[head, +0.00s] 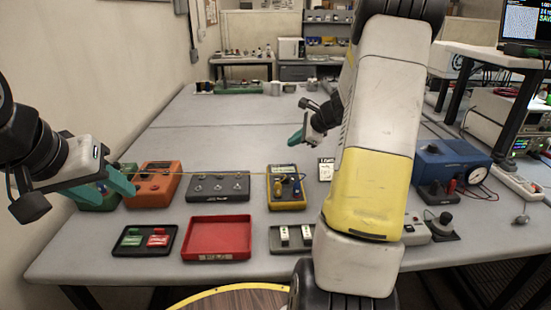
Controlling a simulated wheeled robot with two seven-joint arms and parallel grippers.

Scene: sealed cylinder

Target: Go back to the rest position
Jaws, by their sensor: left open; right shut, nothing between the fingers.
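My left gripper (116,184), with teal fingers, is at the left of the table. It is open and empty, above and in front of a green box (97,202) that it partly hides. My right gripper (298,136), also teal-tipped, is shut and empty over the middle of the table (235,135), beyond the row of instruments. My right arm's white and yellow links cross the right half of the view and hide part of the table.
An orange box (153,187), a grey switch box (217,188) and a yellow meter (287,190) stand in a row. In front are a black tray (122,250) with green and red pieces and a red tray (216,222). A blue gauge box (452,160) stands right. The far table is mostly clear.

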